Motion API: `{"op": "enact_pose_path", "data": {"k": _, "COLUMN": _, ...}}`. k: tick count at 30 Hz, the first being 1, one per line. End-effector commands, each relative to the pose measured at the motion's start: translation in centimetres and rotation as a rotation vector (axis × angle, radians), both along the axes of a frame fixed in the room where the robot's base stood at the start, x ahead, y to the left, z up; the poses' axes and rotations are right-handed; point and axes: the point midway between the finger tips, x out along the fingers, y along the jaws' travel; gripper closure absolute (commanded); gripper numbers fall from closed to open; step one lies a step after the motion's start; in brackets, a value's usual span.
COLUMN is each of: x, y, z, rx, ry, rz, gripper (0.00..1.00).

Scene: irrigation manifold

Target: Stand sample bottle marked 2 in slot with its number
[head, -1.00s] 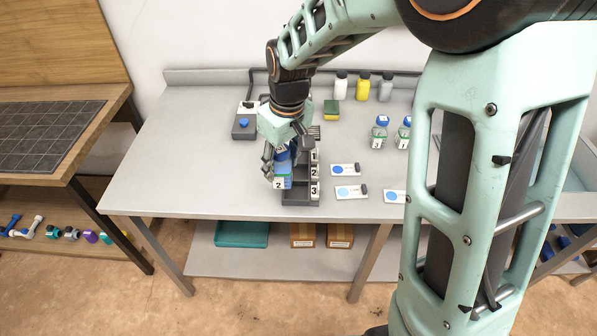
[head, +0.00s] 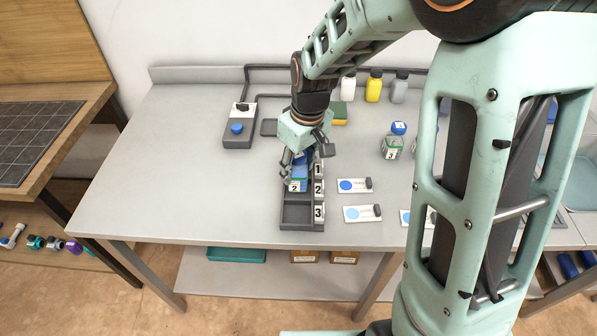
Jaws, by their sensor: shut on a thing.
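The sample bottle marked 2 (head: 298,184) has a blue body and a white label, and it looks upright. My gripper (head: 301,163) is shut on its upper part from above, hiding its cap. The dark rack (head: 296,226) has slots in a column with number plates 1, 2 (head: 319,187) and 3 (head: 319,211) on its right side. The bottle appears at the middle slot, level with plate 2. I cannot tell whether its base is inside the slot or just above it. The front slot, by plate 3, is empty.
A bottle marked 3 (head: 392,148) stands to the right, with another partly hidden behind my arm. Cards with blue dots (head: 354,186) lie right of the rack. A box with a blue button (head: 238,130) stands at left. White, yellow (head: 373,87) and grey bottles stand behind. The left tabletop is clear.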

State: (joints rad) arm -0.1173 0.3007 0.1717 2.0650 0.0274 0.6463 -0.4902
Motion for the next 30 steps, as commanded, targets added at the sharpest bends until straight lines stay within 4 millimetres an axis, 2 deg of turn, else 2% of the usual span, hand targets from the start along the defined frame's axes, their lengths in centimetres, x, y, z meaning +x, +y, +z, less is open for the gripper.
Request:
{"op": "enact_pose_path", "data": {"k": 7, "x": -0.6, "y": -0.6, "z": -3.4, "rx": 0.0, "ry": 0.0, "rz": 0.003, "gripper": 0.87}}
{"op": "enact_pose_path", "data": {"k": 20, "x": -0.8, "y": -0.7, "z": -3.9, "rx": 0.0, "ry": 0.0, "rz": 0.003, "gripper": 0.87}}
{"op": "enact_pose_path", "data": {"k": 21, "x": -0.8, "y": -0.7, "z": -3.9, "rx": 0.0, "ry": 0.0, "rz": 0.003, "gripper": 0.58}}
{"op": "enact_pose_path", "data": {"k": 26, "x": -0.8, "y": -0.7, "z": -3.8, "rx": 0.0, "ry": 0.0, "rz": 0.003, "gripper": 0.41}}
{"op": "enact_pose_path", "data": {"k": 30, "x": -0.8, "y": -0.7, "z": -3.8, "rx": 0.0, "ry": 0.0, "rz": 0.003, "gripper": 0.41}}
